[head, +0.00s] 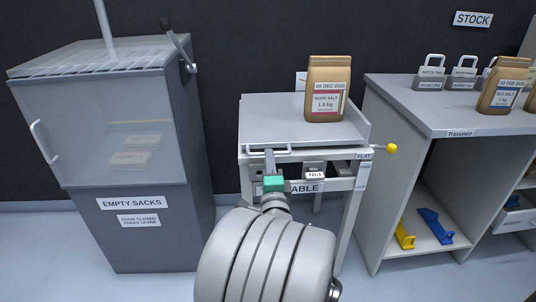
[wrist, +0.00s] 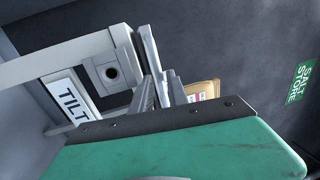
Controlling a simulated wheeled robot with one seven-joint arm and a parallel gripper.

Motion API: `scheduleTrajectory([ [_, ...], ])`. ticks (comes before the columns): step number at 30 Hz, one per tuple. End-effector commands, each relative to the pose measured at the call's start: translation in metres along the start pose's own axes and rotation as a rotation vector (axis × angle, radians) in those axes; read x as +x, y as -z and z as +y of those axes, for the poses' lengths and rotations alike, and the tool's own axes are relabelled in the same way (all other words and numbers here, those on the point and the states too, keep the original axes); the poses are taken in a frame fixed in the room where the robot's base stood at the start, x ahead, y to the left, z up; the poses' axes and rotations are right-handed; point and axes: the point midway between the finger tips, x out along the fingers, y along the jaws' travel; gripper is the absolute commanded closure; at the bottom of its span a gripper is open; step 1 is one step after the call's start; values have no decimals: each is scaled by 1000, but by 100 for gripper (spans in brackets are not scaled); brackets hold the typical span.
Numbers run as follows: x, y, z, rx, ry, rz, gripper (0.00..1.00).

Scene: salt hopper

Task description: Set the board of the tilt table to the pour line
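The tilt table stands in the middle of the head view, its pale board (head: 275,122) looking level. A brown rock salt sack (head: 327,90) stands upright on the board's right rear. A white bar handle (head: 268,151) runs along the board's front edge. A FLAT label (head: 364,156) is at the front right corner, with a smaller unreadable label below it. A yellow knob (head: 392,148) sticks out to the right. My gripper (head: 269,155) is at the handle; the wrist view shows its fingers (wrist: 163,88) close together beside a pale part. Whether they grip the handle is unclear.
A grey cabinet (head: 150,225) with a clear door and a lever (head: 178,42) stands left. A shelf unit (head: 440,110) stands close at the right, holding weights (head: 430,75) and another sack (head: 503,92). Blue and yellow brackets lie on its lower shelf.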

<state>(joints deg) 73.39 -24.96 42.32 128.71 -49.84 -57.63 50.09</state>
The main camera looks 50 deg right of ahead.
Motion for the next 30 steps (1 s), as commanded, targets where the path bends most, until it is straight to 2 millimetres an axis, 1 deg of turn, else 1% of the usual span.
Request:
scheduleTrajectory([
  [1, 9, -2, -2, 1, -1, -4, 80],
  [3, 19, -2, -1, 1, -2, -4, 80],
  [8, 30, -1, 0, -1, -1, -2, 80],
  [15, 31, -1, 0, -2, 0, -1, 81],
  [22, 30, -1, 1, -2, -1, -1, 100],
  [30, 30, -1, 1, -2, -1, -1, 100],
])
